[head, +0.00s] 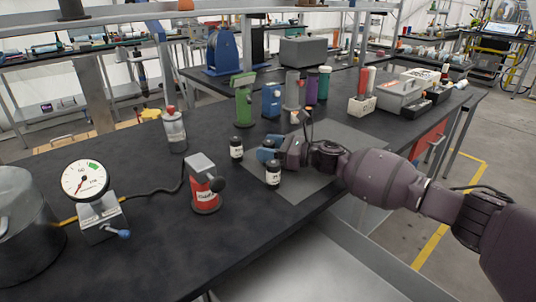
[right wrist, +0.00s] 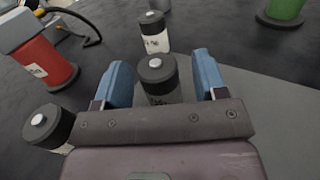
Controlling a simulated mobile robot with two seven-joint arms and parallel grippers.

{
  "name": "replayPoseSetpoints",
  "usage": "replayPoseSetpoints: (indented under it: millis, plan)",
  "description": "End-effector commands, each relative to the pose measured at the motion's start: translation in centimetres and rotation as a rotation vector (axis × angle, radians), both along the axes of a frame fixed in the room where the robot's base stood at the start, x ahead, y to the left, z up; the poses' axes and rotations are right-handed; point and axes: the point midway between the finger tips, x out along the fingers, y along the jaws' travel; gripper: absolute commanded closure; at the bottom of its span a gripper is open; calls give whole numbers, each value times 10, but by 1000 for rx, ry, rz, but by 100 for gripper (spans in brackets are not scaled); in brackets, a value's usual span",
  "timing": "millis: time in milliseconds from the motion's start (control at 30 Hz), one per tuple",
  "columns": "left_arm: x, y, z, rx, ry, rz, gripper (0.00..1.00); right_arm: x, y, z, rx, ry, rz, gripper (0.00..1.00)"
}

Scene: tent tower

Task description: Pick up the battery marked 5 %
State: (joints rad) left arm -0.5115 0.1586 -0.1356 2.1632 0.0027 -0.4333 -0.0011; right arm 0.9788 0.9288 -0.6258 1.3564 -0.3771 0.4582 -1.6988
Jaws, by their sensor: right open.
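Three small batteries with black caps and white labels stand upright. In the head view one (head: 236,147) stands just left of my right gripper (head: 267,149), and one (head: 273,174) stands on its near side. In the right wrist view, one battery (right wrist: 158,78) stands between the blue fingers of my open right gripper (right wrist: 157,80), apart from both. Another (right wrist: 153,33) is beyond it, and a third (right wrist: 48,127) is outside the left finger. The label marks are too small to read, so I cannot tell which is 5 %. My left gripper is out of view.
A red device (head: 205,190) stands left of the batteries, with a dial gauge (head: 92,185) further left. A silver bottle (head: 174,130), a green stand (head: 243,100) and a blue one (head: 271,100) are behind. The dark tabletop (head: 150,215) is mostly clear at the front.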

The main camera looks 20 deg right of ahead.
Motion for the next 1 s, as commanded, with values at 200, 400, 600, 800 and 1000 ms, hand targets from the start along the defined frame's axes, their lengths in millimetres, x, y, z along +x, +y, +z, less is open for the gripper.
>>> replayPoseSetpoints:
  millis: [200,400,600,800,1000]
  plan:
    - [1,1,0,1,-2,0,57,3,4,0,0,0,-1,35]
    - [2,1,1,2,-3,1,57,3,4,1,0,-1,0,48]
    - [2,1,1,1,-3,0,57,3,3,1,0,-1,0,79]
    - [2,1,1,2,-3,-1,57,3,4,1,0,-1,0,91]
    - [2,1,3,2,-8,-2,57,3,3,7,0,-3,0,91]
